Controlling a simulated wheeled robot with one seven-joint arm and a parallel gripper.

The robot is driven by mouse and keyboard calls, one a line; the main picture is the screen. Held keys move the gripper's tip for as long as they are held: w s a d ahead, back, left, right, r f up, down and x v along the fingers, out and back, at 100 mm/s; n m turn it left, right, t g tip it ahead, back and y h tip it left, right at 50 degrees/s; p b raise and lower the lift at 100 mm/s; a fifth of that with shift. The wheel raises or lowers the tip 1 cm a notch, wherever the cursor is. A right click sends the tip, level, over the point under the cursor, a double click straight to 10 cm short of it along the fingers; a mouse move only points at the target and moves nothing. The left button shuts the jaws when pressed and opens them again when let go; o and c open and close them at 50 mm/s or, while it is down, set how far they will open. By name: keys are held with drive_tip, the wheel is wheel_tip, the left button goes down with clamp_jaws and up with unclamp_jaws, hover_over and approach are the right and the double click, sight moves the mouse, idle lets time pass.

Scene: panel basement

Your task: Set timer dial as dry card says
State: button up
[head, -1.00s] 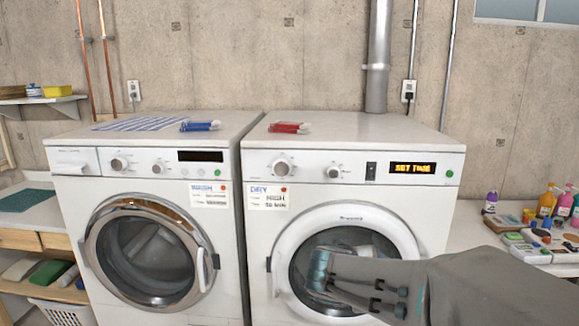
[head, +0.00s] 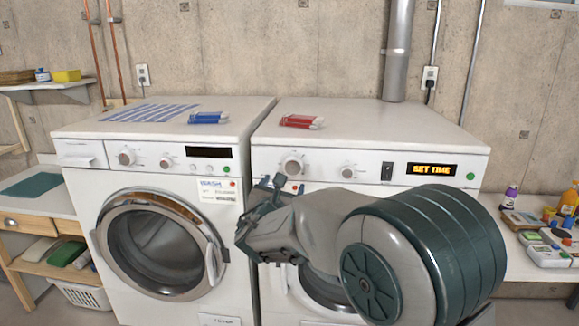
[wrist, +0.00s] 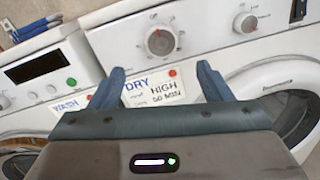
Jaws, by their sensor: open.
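The dryer on the right has a larger dial (head: 292,165) and a smaller dial (head: 347,172); I cannot read which is the timer. Both show in the wrist view, the larger dial (wrist: 160,42) with a red mark and the smaller dial (wrist: 246,22) to its right. The dry card (wrist: 152,86) below the larger dial reads DRY, HIGH and what looks like 50 MIN. My arm hides it in the head view. The display (head: 432,169) reads SET TIME. My gripper (wrist: 161,68) is open and empty, its fingers framing the card; it also shows in the head view (head: 265,188).
The washer (head: 75,190) stands left with its own WASH card (head: 219,189). A dark switch (head: 387,171) sits beside the dryer's display. A red packet (head: 301,121) lies on the dryer top. Bottles (head: 569,199) and boxes crowd the right counter.

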sight(292, 167)
drive_tip(key=w+p, duration=0.1)
drive_tip(key=w, duration=0.2)
drive_tip(key=w+d+p, duration=0.1)
drive_tip(key=w, duration=0.3)
drive_tip(key=w+p, duration=0.1)
drive_tip(key=w, duration=0.3)
drive_tip(key=shift+d+p, duration=0.2)
drive_tip(key=shift+p, duration=0.2)
drive_tip(key=shift+s, duration=0.1)
drive_tip(key=c, duration=1)
